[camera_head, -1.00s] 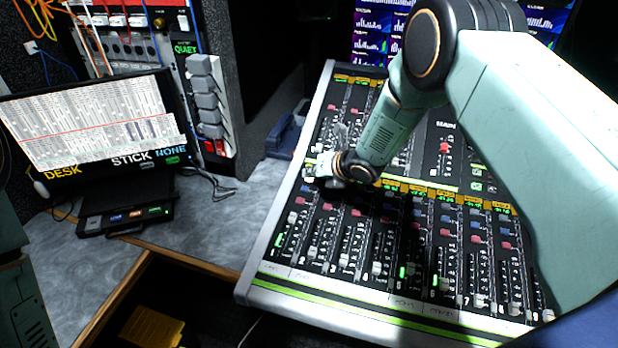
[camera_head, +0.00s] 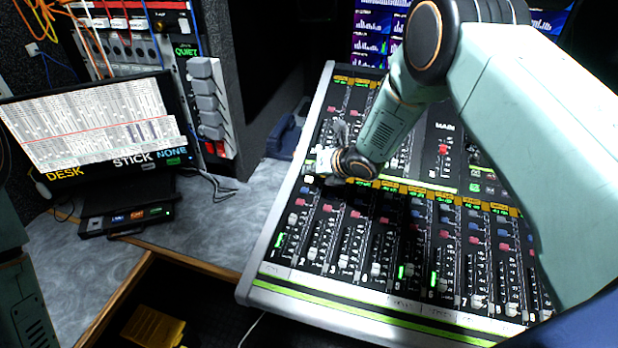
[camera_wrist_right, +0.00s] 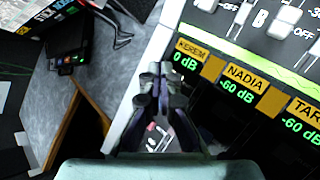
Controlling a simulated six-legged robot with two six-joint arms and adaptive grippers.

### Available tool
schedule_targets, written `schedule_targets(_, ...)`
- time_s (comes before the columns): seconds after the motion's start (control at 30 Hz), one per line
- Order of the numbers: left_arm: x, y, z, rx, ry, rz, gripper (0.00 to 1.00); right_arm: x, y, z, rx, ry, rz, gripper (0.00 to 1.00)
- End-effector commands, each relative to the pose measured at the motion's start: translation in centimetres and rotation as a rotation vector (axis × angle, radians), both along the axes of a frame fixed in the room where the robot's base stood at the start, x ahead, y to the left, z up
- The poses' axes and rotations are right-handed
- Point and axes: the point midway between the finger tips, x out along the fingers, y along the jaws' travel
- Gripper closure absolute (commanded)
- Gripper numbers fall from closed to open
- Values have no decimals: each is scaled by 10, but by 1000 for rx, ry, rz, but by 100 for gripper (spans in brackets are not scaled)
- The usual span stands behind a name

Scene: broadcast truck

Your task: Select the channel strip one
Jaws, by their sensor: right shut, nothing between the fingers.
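The mixing console (camera_head: 254,268) fills the middle of the head view. Channel strip one (camera_head: 284,236) is the leftmost strip of the near bank, with a green light beside its number. In the right wrist view its display (camera_wrist_right: 186,60) reads KEREM and 0 dB. My right gripper (camera_head: 322,161) is shut and empty, over the console's left side by the top of the near bank. In the wrist view the fingertips (camera_wrist_right: 161,72) are together, just left of and below that display; I cannot tell whether they touch the surface. My left gripper is out of view.
A monitor (camera_head: 90,120) stands on the grey desk (camera_head: 225,210) at the left, with a small button box (camera_head: 128,222) before it. Grey handsets (camera_head: 208,100) hang on a rack behind. Neighbouring strips, such as NADIA (camera_wrist_right: 243,76), lie close by.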

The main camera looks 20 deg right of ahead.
Motion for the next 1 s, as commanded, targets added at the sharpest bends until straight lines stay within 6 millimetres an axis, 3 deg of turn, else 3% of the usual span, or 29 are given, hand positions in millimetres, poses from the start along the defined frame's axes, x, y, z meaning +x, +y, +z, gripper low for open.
schedule_targets(0.17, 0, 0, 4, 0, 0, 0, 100, 0, 1, 6, 0, 0, 0, 100)
schedule_targets(0.7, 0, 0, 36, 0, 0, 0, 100, -5, 4, 51, -1, -2, 1, 100)
schedule_targets(1.0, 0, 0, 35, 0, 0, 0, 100, -6, 4, 50, -1, 0, 1, 100)
